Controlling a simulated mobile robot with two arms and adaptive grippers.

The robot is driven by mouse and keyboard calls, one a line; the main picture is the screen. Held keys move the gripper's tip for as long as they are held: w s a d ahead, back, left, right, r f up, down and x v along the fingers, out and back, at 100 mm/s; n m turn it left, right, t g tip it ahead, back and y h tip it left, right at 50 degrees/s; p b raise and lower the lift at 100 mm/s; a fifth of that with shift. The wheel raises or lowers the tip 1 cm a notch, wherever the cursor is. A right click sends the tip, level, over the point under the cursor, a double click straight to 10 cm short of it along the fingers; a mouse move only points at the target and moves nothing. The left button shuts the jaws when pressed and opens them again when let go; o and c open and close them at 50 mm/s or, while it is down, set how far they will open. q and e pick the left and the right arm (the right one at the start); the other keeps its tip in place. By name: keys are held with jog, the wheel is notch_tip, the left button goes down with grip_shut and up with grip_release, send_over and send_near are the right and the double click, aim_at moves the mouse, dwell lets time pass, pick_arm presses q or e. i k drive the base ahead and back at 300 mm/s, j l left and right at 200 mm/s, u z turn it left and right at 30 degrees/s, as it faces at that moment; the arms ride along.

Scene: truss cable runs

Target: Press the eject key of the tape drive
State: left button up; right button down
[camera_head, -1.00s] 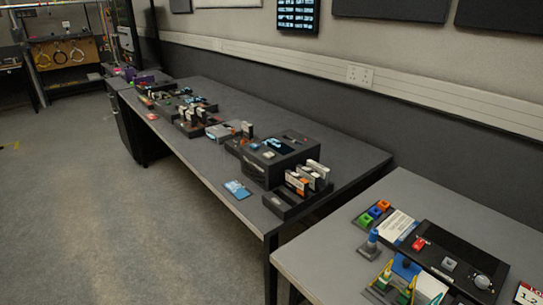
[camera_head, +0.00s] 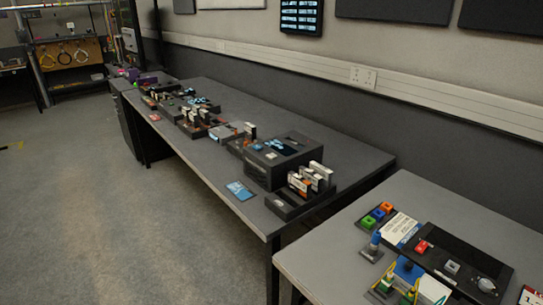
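A dark box-shaped device (camera_head: 272,165) with a small lit screen and a light key on its sloped top stands on the long grey table. It looks like the tape drive, but I cannot read any label. A rack of upright cartridges (camera_head: 312,180) stands at its near right side. Further along the table are smaller devices, one of them a silver-topped unit (camera_head: 225,132). Which key is the eject key is too small to tell. Neither of my grippers shows in the head view.
The long table (camera_head: 340,150) runs along the wall, with a blue card (camera_head: 240,190) near its front edge. A nearer table (camera_head: 310,255) at lower right holds a black panel (camera_head: 455,262) and coloured blocks (camera_head: 377,215). Open floor (camera_head: 120,230) lies at left.

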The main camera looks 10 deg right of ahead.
aim_at(272, 156)
jog(key=i+j+z, duration=0.2)
jog(key=i+j, duration=0.6)
jog(key=i+j+z, duration=0.15)
jog(key=i+j, duration=0.7)
